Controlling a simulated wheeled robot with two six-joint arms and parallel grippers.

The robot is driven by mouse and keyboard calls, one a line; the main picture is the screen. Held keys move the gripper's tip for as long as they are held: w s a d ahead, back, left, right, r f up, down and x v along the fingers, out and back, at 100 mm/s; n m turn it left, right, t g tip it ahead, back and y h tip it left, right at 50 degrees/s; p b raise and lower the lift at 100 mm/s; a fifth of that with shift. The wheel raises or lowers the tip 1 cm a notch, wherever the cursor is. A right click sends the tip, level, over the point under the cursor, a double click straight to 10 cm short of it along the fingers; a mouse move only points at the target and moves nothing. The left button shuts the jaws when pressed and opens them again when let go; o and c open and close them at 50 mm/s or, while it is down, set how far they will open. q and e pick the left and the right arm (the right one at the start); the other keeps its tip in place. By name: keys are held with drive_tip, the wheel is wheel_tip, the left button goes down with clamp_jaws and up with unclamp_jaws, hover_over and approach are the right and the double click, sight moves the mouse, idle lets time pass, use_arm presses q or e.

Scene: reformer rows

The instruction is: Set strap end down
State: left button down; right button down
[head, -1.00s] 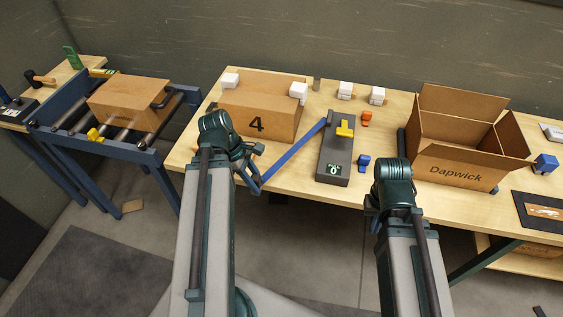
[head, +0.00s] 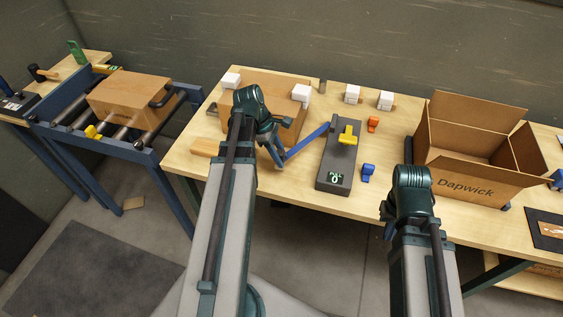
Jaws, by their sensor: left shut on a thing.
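The blue strap (head: 308,142) runs from the top left of a dark grey device (head: 331,176) with a yellow lever (head: 347,136) down to my left gripper (head: 279,162). My left gripper is shut on the strap's free end, just left of the device, over the front part of the table. My own arm hides part of the carton marked 4 behind it. My right gripper is hidden behind its own wrist at the table's front edge, in front of the open box, so its jaws do not show.
An open carton marked Dapwick (head: 466,184) stands at the right. Blue (head: 368,171) and orange (head: 373,123) clips lie right of the device. A roller stand (head: 140,153) with a carton (head: 131,93) is at the left.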

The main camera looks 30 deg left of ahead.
use_arm(q)
drive_tip(key=shift+f+b, duration=1.25)
drive_tip(key=shift+f, duration=0.35)
drive_tip(key=shift+f, duration=0.2)
drive_tip(key=c, duration=0.5)
unclamp_jaws()
drive_tip(key=shift+r, duration=0.1)
drive_tip(key=shift+r, duration=0.15)
drive_tip(key=shift+a+r+p, duration=0.15)
drive_tip(key=shift+r+p, duration=0.35)
drive_tip(key=p+v, duration=1)
drive_tip(key=v, duration=0.1)
drive_tip(key=shift+s+a, duration=0.1)
drive_tip(key=shift+a, duration=0.05)
